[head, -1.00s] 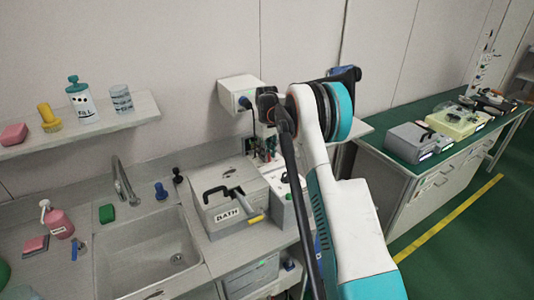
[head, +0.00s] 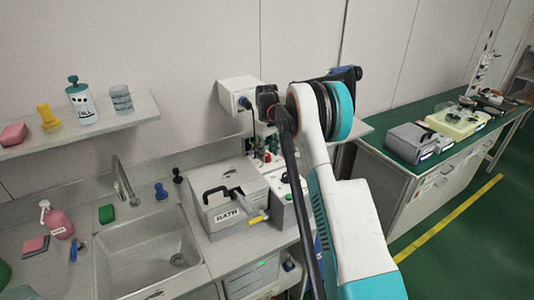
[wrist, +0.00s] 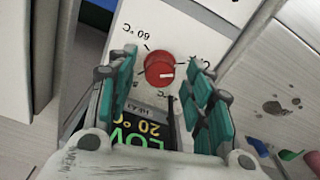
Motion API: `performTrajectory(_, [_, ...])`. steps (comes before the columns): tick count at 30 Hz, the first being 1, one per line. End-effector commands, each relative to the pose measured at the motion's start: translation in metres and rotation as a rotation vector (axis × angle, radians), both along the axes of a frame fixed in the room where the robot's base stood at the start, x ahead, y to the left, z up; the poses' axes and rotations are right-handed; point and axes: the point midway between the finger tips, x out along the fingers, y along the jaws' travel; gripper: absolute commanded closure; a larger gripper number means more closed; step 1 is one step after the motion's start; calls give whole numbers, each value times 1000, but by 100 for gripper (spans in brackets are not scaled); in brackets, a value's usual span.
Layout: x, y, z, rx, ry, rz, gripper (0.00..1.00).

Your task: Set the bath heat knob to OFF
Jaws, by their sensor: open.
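The red round knob (wrist: 159,69) is on a pale panel in the wrist view. Its white pointer mark faces right in that picture. A "60 °C" label (wrist: 136,38) is printed above left of it, and another temperature label at lower right is partly hidden. Below it, a dark display (wrist: 145,130) reads "LOW" and "20 °C", with a small "HEAT" label. My gripper (wrist: 164,78) is open, its teal fingers on either side of the knob. I cannot tell whether they touch it. The head view shows the grey bath (head: 222,214), marked "BATH"; my arm hides the gripper there.
A sink (head: 130,262) lies left of the bath. A pale wall box (head: 236,92) hangs above it. A green-topped bench (head: 385,150) with equipment stands at right, beside open green floor.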

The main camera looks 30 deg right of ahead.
Motion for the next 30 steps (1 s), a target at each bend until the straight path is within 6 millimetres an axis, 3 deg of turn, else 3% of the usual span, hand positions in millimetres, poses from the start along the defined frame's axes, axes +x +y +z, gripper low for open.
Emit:
performTrajectory(16, [0,0,97,0,0,0,53])
performTrajectory(21, [0,0,111,0,0,0,53])
performTrajectory(30, [0,0,113,0,0,0,53])
